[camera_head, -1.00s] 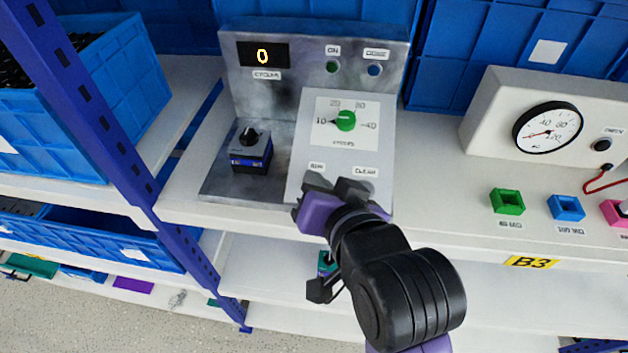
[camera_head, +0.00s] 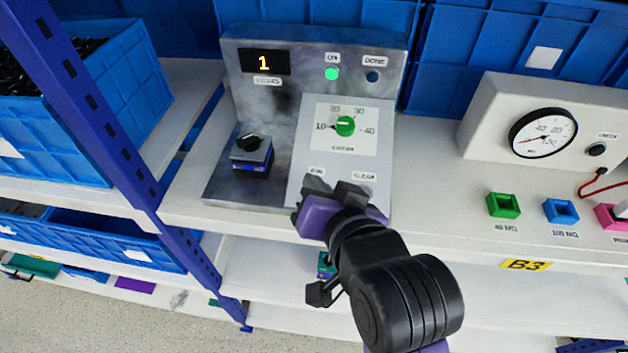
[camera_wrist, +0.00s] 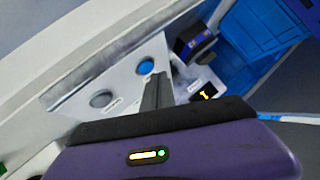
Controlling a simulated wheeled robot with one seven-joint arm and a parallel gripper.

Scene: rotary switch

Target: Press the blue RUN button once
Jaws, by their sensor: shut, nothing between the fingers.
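The blue RUN button (camera_wrist: 146,66) shows in the wrist view on the pale front panel, just beyond my fingertips. In the head view my gripper (camera_head: 335,190) covers it, below the RUN label (camera_head: 316,171). My gripper is shut and empty, and its fingers also show in the wrist view (camera_wrist: 158,88). The fingertips are close to the blue button; I cannot tell whether they touch it. The cycle display (camera_head: 264,63) reads 1. The green ON lamp (camera_head: 332,74) is bright, and the DONE lamp (camera_head: 373,76) is dark.
A grey button (camera_wrist: 101,99) sits beside the blue one. The green rotary knob (camera_head: 345,126) points towards 10. A small block with a black knob (camera_head: 251,152) stands on the left of the metal base. A gauge box (camera_head: 543,125) is at the right.

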